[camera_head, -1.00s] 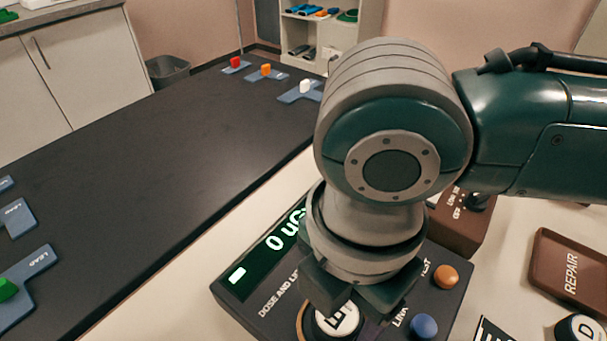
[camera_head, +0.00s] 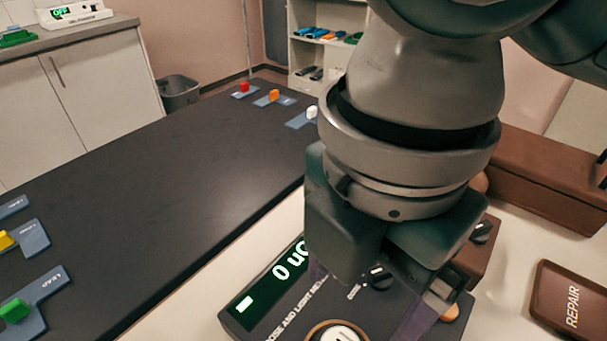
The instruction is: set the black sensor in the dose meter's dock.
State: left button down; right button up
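The dose meter (camera_head: 262,309) is a dark box at the bottom centre with a lit green display reading 0 and a unit partly hidden. A round piece with a white top (camera_head: 338,334) sits inside a copper-coloured ring on the meter, cut by the bottom edge. Whether it is seated flat and its side colour cannot be told. My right gripper (camera_head: 368,294) is above the meter, pointing down, with its fingers apart and nothing seen between them. It hides much of the meter's panel. My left gripper is not in view.
A brown tray marked REPAIR (camera_head: 548,312) lies at the lower right. A brown box (camera_head: 548,185) stands behind it. The dark bench (camera_head: 150,190) holds blue plates with coloured pieces at its left and far edges. Its middle is clear.

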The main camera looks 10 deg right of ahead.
jog(key=s+a+m+t+y, duration=0.1)
jog(key=s+a+m+y, duration=0.25)
jog(key=a+m, duration=0.25)
jog(key=s+d+f+m+t+h, duration=0.1)
jog(key=s+d+f+m, duration=0.1)
jog(key=d+m, duration=0.5)
jog(key=s+d+f+m+t+h, duration=0.1)
jog(key=s+d+m+h, duration=0.1)
jog(key=d+m, duration=0.6)
jog(key=shift+s+d+f+m+t, duration=0.3)
jog(key=shift+s+d+f, duration=0.1)
jog(key=shift+d, duration=0.2)
